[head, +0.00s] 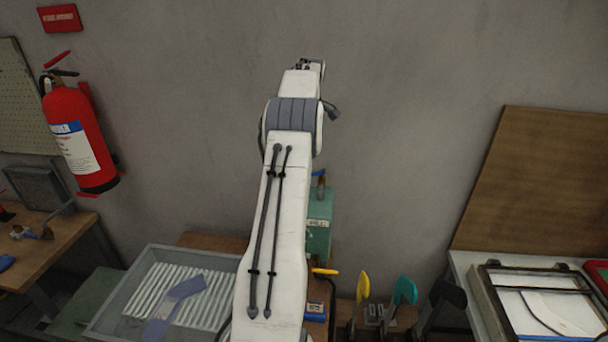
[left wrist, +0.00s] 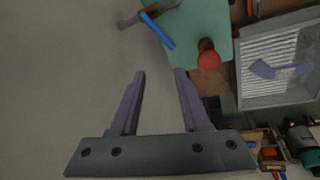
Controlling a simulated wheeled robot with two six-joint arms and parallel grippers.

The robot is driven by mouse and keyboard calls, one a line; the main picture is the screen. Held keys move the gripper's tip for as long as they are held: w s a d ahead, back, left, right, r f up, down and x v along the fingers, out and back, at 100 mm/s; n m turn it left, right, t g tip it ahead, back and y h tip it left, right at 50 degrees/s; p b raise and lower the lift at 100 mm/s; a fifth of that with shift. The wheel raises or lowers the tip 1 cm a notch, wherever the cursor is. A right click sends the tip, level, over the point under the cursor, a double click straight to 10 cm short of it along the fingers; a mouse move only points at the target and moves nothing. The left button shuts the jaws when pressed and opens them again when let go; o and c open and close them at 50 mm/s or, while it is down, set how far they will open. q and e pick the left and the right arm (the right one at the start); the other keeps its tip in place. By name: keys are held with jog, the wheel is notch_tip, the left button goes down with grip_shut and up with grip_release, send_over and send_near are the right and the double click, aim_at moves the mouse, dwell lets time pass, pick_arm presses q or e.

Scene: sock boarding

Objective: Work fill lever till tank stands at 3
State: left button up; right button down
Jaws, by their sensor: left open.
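A green box-like machine (head: 319,228) stands against the wall, partly hidden behind my arm, with a small pale label whose text is too small to read surely. It also shows in the left wrist view (left wrist: 196,28). There a blue-handled bar (left wrist: 158,30) lies across its edge, and a red knob (left wrist: 208,61) on a dark stem sits at its lower corner. I cannot tell which one is the fill lever. No tank level is readable. My left gripper (left wrist: 160,74) is open and empty, apart from the bar and knob. My right gripper is out of view.
A grey tray (head: 105,318) with white ribs holds a purple-grey sock (head: 175,308). Yellow (head: 363,286) and teal (head: 405,291) upright pieces stand right of the machine. A fire extinguisher (head: 78,140) hangs on the left. A framed white panel (head: 555,310) lies at right.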

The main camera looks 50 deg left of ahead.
pick_arm(q)
notch_tip(320, 180, down, 10)
jog(key=n+p, duration=0.3)
jog(key=n, duration=0.5)
jog(key=shift+a+f+h+p, duration=0.1)
jog(key=shift+a+h+p, duration=0.05)
jog(key=shift+h+p, duration=0.2)
jog(key=shift+c, duration=0.3)
jog(key=shift+w, duration=0.1)
grip_shut()
dwell(0.8)
